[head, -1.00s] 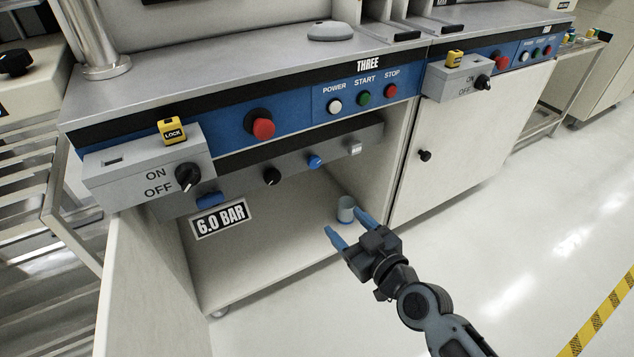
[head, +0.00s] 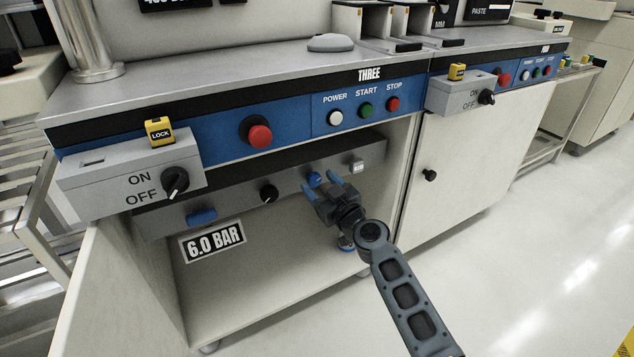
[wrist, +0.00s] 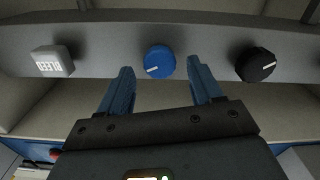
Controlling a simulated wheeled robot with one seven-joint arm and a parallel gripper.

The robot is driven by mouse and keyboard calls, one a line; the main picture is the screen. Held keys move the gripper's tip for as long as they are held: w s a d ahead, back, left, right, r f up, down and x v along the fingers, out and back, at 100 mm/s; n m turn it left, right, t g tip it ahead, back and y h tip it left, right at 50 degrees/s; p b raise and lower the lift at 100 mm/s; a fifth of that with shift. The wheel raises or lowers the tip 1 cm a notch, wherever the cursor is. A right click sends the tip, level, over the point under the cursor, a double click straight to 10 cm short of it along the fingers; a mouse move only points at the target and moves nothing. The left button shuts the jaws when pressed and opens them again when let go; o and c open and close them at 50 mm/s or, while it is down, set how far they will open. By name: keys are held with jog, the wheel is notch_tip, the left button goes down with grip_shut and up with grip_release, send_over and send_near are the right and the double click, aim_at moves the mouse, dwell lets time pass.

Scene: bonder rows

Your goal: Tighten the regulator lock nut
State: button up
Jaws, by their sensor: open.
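A round blue knob (head: 314,179) with a white mark sits on the grey panel strip (head: 225,187) under the machine marked THREE. The wrist view shows this knob (wrist: 159,62) in the middle, its mark near level. No label names the lock nut, so I cannot tell for sure which part it is. My gripper (head: 323,180) is open and empty in front of the strip. In the wrist view its blue fingers (wrist: 160,76) point at the strip, one to each side of the blue knob. I cannot tell whether they touch it.
A black knob (wrist: 256,64) and a grey BLEED button (wrist: 52,61) flank the blue knob. A blue handle (head: 201,216) is above the 6.0 BAR sign (head: 213,242). A switch box (head: 130,184) juts out at left. The open cabinet lies below.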

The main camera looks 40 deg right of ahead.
jog(key=shift+x, duration=1)
jog(key=c, duration=1.1)
